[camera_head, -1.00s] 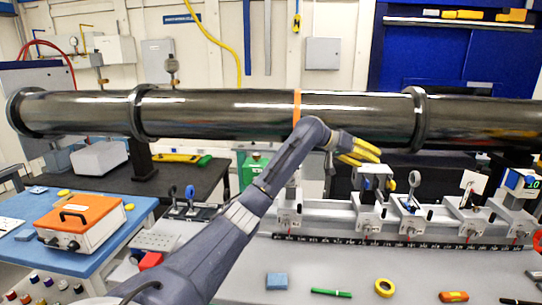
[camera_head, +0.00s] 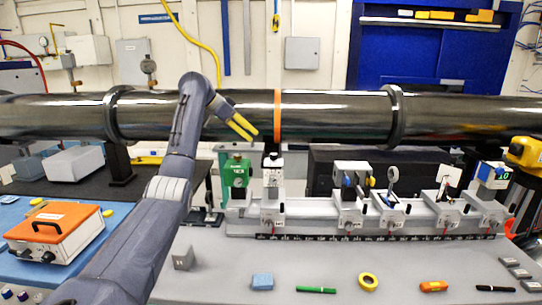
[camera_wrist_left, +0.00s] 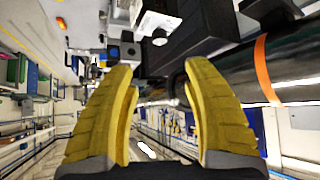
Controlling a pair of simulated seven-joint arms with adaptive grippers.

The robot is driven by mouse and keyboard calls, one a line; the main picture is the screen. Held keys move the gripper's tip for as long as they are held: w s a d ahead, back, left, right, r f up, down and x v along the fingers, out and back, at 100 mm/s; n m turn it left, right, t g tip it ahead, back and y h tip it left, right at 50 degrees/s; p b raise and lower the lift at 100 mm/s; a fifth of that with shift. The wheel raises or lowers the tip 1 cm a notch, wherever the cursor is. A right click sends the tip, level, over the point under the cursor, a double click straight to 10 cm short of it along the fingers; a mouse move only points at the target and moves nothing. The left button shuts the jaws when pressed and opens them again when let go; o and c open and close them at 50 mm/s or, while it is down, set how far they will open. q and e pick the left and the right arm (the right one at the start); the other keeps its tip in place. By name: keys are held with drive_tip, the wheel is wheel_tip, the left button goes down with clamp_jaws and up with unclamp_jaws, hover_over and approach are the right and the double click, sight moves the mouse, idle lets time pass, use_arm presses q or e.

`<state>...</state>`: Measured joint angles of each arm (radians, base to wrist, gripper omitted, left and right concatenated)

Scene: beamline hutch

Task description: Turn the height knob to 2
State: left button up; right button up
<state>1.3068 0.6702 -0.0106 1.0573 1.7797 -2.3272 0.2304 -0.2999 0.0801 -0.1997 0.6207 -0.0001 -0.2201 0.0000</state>
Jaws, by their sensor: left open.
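My left gripper (camera_head: 248,132) is open and empty in front of the black pipe, just left of its orange band. Its two yellow fingers also show apart in the left wrist view (camera_wrist_left: 158,82), with nothing between the tips. Below and right of it stands a grey optical rail (camera_head: 330,222) with several carriages that have small dark knobs. The nearest carriage (camera_head: 272,205) carries a post with a black-and-white labelled head (camera_head: 272,170). The gripper touches none of these. I cannot tell which knob is the height knob or read its setting. My right gripper is not in view.
The black pipe (camera_head: 340,115) crosses behind the rail. An orange-topped box (camera_head: 58,228) stands at left. A yellow device (camera_head: 525,152) is at right.

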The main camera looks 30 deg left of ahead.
sight(273, 154)
use_arm(q)
drive_tip(key=x, duration=1.5)
drive_tip(key=shift+s, duration=0.1)
clamp_jaws()
